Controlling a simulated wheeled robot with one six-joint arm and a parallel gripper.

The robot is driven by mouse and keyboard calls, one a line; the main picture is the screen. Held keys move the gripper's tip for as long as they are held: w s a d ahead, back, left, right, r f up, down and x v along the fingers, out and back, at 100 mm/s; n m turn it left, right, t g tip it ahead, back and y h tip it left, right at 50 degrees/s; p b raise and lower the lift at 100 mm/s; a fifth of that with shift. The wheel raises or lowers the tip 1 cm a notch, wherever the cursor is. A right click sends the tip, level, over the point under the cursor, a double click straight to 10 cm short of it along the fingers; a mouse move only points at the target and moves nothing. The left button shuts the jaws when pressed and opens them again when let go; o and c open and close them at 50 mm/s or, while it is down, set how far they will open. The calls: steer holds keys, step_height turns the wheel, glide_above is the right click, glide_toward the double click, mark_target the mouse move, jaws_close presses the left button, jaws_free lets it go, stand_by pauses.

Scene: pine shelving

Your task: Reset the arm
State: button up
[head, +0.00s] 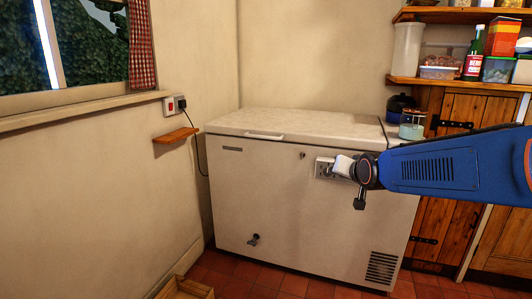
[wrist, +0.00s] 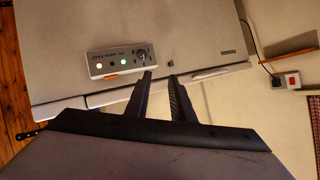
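My arm (head: 430,172) reaches in from the right in the head view, its blue link lying roughly level in front of the white chest freezer (head: 280,205). The end of the arm is near the freezer's control panel (head: 324,168); my fingers are not clear there. In the wrist view, which looks upside down, my gripper (wrist: 161,76) has its two dark fingers apart, with a narrow gap and nothing between them. The control panel also shows there (wrist: 117,62), with small lights and a dark knob, left of the fingertips. I cannot tell whether the fingers touch the freezer.
The freezer lid (head: 290,122) is shut. A small wooden wall shelf (head: 176,136) and a socket with a cable (head: 174,105) are at the left. A glass jar (head: 412,125) stands behind the arm. Loaded shelves (head: 440,82) are at upper right. Red floor tiles (head: 240,278) show in front.

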steer(key=s+d+f+n+g, duration=0.1)
steer(key=s+f, duration=0.3)
steer(key=s, duration=0.8)
steer(key=s+d+f+n+g, duration=0.1)
steer(key=s+f+g, duration=0.3)
steer(key=s, duration=0.9)
steer(key=s+d+f+n+g+h, duration=0.1)
steer(key=s+d+f+g, duration=0.2)
steer(key=s, duration=1)
steer(key=shift+s+d+f+n, duration=0.2)
steer(key=shift+d+f+n, duration=0.1)
steer(key=shift+f, duration=0.6)
